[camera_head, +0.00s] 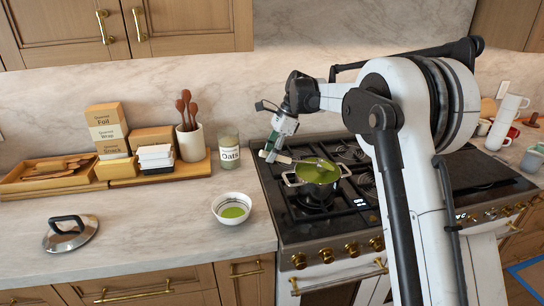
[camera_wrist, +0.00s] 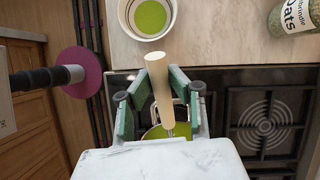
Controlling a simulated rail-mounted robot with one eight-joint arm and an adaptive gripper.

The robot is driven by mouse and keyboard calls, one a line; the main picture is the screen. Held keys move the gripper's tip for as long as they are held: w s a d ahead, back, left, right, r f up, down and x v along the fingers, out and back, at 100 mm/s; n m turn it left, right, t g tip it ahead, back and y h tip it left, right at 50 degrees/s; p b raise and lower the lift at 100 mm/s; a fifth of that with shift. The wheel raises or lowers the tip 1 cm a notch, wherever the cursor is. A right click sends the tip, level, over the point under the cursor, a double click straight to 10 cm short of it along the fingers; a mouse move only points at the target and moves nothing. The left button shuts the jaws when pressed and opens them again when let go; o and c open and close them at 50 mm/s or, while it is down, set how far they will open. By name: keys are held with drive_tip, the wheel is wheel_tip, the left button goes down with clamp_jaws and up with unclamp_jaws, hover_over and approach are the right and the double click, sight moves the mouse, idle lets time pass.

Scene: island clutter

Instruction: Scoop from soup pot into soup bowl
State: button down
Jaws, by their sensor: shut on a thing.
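The soup pot (camera_head: 322,190) is a metal pot with side handles on the stove, holding green soup. The soup bowl (camera_head: 232,221) is white and stands on the counter left of the stove, with some green soup inside; it also shows at the top of the wrist view (camera_wrist: 127,22). My gripper (camera_head: 270,152) is above the left side of the pot. In the wrist view my gripper (camera_wrist: 157,78) is shut on the pale handle (camera_wrist: 162,98) of a utensil. The handle points toward the bowl side, its other end toward the pot. The utensil's scoop end is not clear.
A pot lid (camera_head: 72,236) lies on the counter at left. An oats jar (camera_head: 229,152), a utensil crock (camera_head: 190,143) and boxes (camera_head: 107,130) stand along the back wall. Counter around the bowl is clear.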

sight(264, 151)
drive_tip(key=shift+s+a+r+p, duration=0.1)
drive_tip(key=shift+a+r+p, duration=0.25)
drive_tip(key=shift+r, duration=0.5)
drive_tip(key=shift+s+a+r+p, duration=0.1)
drive_tip(key=shift+a+r+p, duration=0.25)
drive_tip(key=shift+r, duration=0.5)
drive_tip(key=shift+f, duration=0.1)
wheel_tip(264, 151, down, 9)
drive_tip(key=a+t+h+b, duration=0.1)
drive_tip(key=h+b, duration=0.4)
drive_tip(key=shift+s+a+f, duration=0.15)
drive_tip(key=shift+s+a, duration=0.1)
drive_tip(key=shift+a, duration=0.05)
drive_tip(key=shift+r+p, duration=0.85)
drive_tip(key=shift+r, duration=1.2)
drive_tip(key=shift+d, duration=0.1)
